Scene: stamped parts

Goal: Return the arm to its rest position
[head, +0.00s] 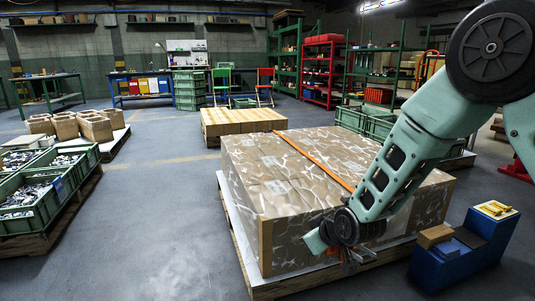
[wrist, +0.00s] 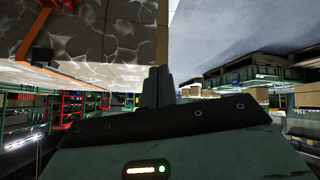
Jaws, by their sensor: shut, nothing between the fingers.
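My arm reaches down from the upper right in the head view. My gripper (head: 350,262) is at its lower end, in front of the near side of the wrapped pallet load. In the wrist view my gripper (wrist: 158,72) shows as two dark fingers close together, with nothing between them. The wrist picture appears upside down. The wrapped load (head: 270,160) also shows at the upper left of the wrist view (wrist: 120,45). I cannot tell whether any part of the gripper touches the load.
The load stands on a wooden pallet (head: 262,284) and has an orange strap (head: 318,162). A blue stand (head: 470,250) is at the right, near the arm. Green crates (head: 40,205) of metal parts are at the left. Grey floor (head: 150,230) between them is clear.

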